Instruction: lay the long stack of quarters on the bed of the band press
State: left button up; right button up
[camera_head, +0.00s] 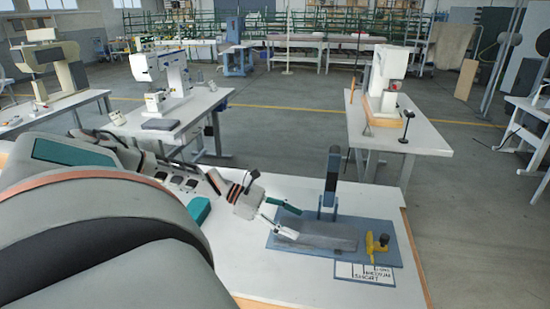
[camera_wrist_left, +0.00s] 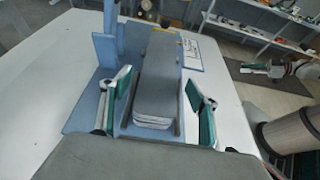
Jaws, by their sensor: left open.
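The long stack of quarters (camera_head: 330,236) is a grey, flat-lying stack of several layers. It lies lengthwise on the blue bed (camera_head: 372,224) of the band press. In the left wrist view the stack (camera_wrist_left: 158,75) shows its layered near end, inside a low-walled channel. My left gripper (camera_head: 284,218) is at the stack's near-left end in the head view. It is open, with one green-padded finger on each side of the stack and a gap to each side. My right gripper (camera_wrist_left: 262,70) appears small at the right of the left wrist view. Its jaws are unclear.
A blue upright (camera_head: 330,180) stands behind the stack. A yellow clamp (camera_head: 376,244) is at the bed's right end. A white size card (camera_head: 365,272) lies in front. A teal block (camera_head: 198,210) lies left on the white table (camera_head: 285,185), which is clear behind the press.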

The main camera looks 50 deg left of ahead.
aim_at(279, 223)
pick_arm(q)
jog(key=p+v, duration=0.2)
jog(key=shift+s+a+r, duration=0.2)
jog(key=shift+r, duration=0.05)
jog(key=shift+s+a, duration=0.55)
jog(key=shift+s+a+r, duration=0.1)
jog(key=shift+a+r, duration=0.05)
jog(key=shift+s+a+r+p, duration=0.1)
jog(key=shift+a+r+p, duration=0.1)
jog(key=shift+p, duration=0.15)
pick_arm(e)
jog(key=shift+s+d+r+h, duration=0.2)
jog(key=shift+s+d, duration=0.15)
jog(key=shift+d, duration=0.25)
jog(key=shift+s+d+r+h, duration=0.1)
jog(key=shift+s+d+h, duration=0.15)
jog(key=shift+d, duration=0.3)
jog(key=shift+a, duration=0.1)
pick_arm(q)
jog(key=shift+s, duration=0.1)
pick_arm(e)
jog(key=shift+s, duration=0.1)
